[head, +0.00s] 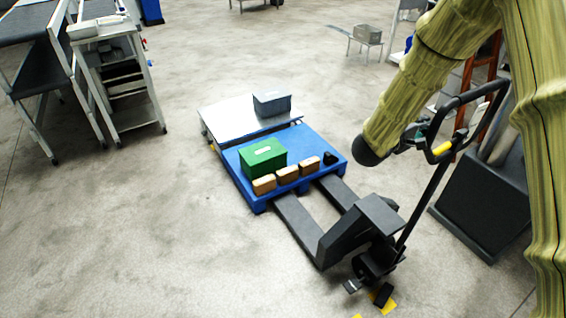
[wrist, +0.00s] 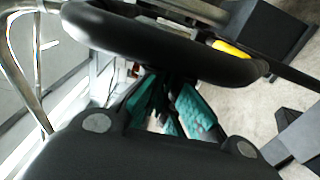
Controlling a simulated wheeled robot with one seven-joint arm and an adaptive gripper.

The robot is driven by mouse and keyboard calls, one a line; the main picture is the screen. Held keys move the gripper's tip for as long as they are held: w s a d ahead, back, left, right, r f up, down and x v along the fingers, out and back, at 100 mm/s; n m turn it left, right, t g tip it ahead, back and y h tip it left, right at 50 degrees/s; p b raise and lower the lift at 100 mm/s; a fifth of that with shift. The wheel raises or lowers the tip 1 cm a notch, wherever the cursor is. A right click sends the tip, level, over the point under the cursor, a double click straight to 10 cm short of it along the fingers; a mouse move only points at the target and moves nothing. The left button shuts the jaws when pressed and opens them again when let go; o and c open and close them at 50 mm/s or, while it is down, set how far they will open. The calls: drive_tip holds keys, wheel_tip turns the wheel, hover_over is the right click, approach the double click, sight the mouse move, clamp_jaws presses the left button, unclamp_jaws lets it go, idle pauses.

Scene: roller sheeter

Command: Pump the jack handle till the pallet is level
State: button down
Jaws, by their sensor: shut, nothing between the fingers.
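The pallet jack (head: 345,235) stands right of centre in the head view, with its forks running under the near side of the blue pallet (head: 313,143). Its black loop jack handle (head: 465,97), with a yellow part, stands raised at the upper right. The handle loop also crosses the top of the wrist view (wrist: 150,38), close beyond my fingers. My gripper (head: 413,136) is at the loop's left side; in the wrist view its teal-padded fingers (wrist: 160,85) are shut and empty. Whether they touch the loop I cannot tell. The pallet's exact tilt is unclear.
On the pallet are a green crate (head: 262,158), three brown boxes (head: 287,174) and a small black object (head: 330,158). A metal platform (head: 225,118) with a grey bin (head: 271,103) adjoins its far side. A dark cabinet (head: 480,205) stands right of the jack.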

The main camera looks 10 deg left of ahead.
drive_tip(key=shift+s+d+r+p, duration=0.1)
drive_tip(key=shift+s+d+p, duration=0.05)
drive_tip(key=shift+s+d, duration=0.6)
drive_tip(key=shift+s+d+p, duration=0.15)
drive_tip(key=shift+s+d, duration=0.35)
drive_tip(key=shift+s, duration=0.35)
drive_tip(key=shift+s, duration=0.1)
drive_tip(key=s+d, duration=0.1)
drive_tip(key=s, duration=0.1)
drive_tip(key=s+d+p, duration=0.1)
drive_tip(key=s+d, duration=0.1)
drive_tip(key=shift+s+d, duration=0.2)
drive_tip(key=shift+d, duration=0.05)
drive_tip(key=s+d, duration=0.1)
drive_tip(key=s, duration=0.1)
drive_tip(key=s+d+f, duration=0.1)
drive_tip(key=s+d, duration=0.1)
drive_tip(key=shift+s+d, duration=0.3)
